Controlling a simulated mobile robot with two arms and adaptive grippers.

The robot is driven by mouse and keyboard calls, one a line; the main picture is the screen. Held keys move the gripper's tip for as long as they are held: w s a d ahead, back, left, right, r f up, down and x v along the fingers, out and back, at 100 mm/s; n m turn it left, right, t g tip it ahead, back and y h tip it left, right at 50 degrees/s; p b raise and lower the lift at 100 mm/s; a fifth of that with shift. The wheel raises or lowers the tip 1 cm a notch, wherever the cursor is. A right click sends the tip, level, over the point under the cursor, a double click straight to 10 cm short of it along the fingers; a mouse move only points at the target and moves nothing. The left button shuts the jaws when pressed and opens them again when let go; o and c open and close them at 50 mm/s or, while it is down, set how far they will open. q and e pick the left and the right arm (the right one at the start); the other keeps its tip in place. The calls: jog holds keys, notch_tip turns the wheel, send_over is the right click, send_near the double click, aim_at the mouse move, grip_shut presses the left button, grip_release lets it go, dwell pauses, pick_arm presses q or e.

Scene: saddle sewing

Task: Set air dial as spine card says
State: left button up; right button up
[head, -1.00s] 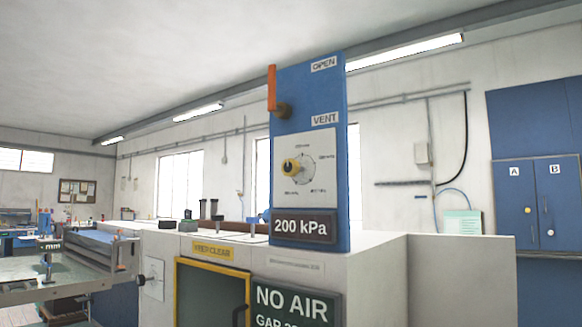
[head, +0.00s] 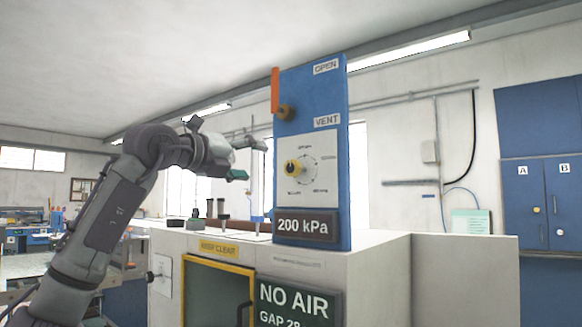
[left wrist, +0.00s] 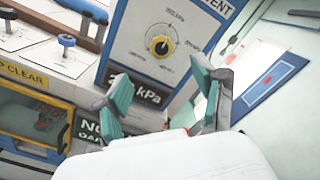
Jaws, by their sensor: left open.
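The air dial is a yellow and black knob (head: 293,167) on a white plate on the blue upright panel (head: 313,105). It also shows in the left wrist view (left wrist: 159,45), above and between my fingers. The display (head: 306,226) under it reads 200 kPa. My left gripper (head: 249,160) is to the left of the panel, apart from the dial. Its green-padded fingers (left wrist: 160,95) are spread and empty in the left wrist view. The small scale lettering around the dial is too blurred to read. I cannot make out a spine card. My right gripper is not in view.
An orange lever (head: 276,90) stands upright on the panel's left edge, between OPEN and VENT labels. Below are a yellow-framed window (head: 185,290) and a dark NO AIR sign (head: 297,303). Small knobs and posts (head: 223,225) stand on the white machine top.

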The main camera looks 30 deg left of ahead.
aim_at(289, 167)
pick_arm(q)
jog(key=w+p, duration=0.2)
jog(key=w, duration=0.2)
jog(key=w+d+p, duration=0.1)
jog(key=w+p, duration=0.1)
jog(key=w, duration=0.3)
jog(key=w+p, duration=0.2)
jog(key=w, duration=0.3)
jog(key=shift+d, duration=0.15)
jog(key=c, duration=1.2)
jog(key=shift+o, duration=0.2)
